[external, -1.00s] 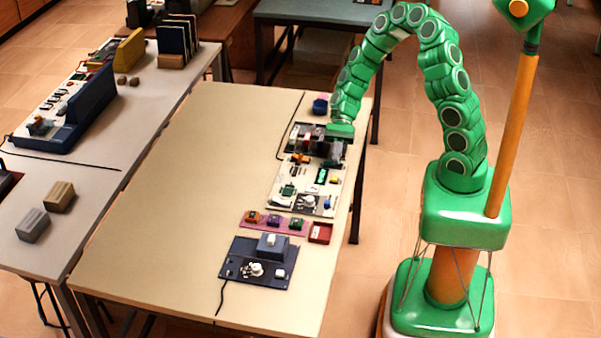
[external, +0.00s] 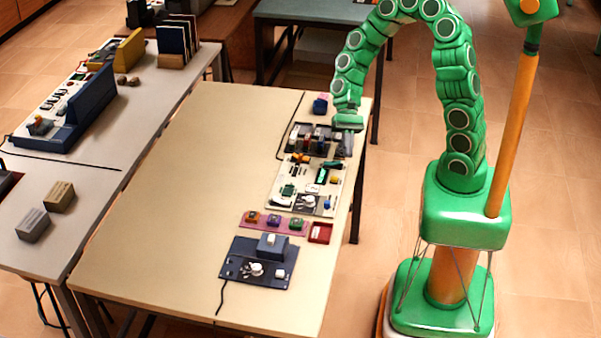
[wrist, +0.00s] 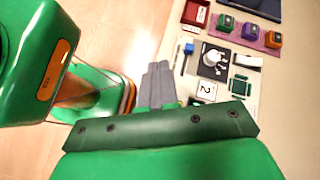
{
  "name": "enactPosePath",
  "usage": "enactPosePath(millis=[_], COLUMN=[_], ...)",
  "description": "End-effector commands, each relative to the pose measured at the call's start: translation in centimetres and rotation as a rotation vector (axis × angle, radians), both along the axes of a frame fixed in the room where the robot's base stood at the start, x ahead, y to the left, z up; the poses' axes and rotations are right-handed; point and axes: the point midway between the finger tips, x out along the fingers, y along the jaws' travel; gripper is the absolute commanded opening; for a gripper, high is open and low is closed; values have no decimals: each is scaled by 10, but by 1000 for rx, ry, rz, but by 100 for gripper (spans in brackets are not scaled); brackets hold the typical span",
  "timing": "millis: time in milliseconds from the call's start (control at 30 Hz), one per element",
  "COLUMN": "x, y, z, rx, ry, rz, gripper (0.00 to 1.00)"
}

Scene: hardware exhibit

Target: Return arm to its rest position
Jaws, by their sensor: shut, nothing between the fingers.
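My green arm arches from its base over to the right edge of the cream table (external: 170,200). My gripper (external: 346,146) hangs at that edge, beside the dark tray of parts, and is empty. In the wrist view my gripper (wrist: 157,82) shows as grey fingers closed together, pointing over the border between table and floor. Nothing shows between the fingers.
Close by are a dark parts tray (external: 300,150), a white circuit board (external: 285,200), a pink strip with coloured blocks (external: 262,227), a red tray (external: 320,233) and a dark blue panel (external: 235,268). The table's left side is clear. Floor lies to the right.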

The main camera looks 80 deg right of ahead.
Motion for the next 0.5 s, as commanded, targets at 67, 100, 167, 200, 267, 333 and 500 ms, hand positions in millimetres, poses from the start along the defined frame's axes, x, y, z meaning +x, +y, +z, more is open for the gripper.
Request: enactPosePath(millis=[67,100,167,200,267,333,500], x=[-9,-14,-21,-26,-34,-42,-64], y=[5,7,10,11,13,15,17], z=[11,16,22,27,33,40,56], rx=[-27,-41,-60,-73,-93,-118,-178], ry=[-39,-57,-82,-98,-124,-152,-217], rz=[63,94,143,174,220,274,398], gripper=[0,0,0,0,0,0,0])
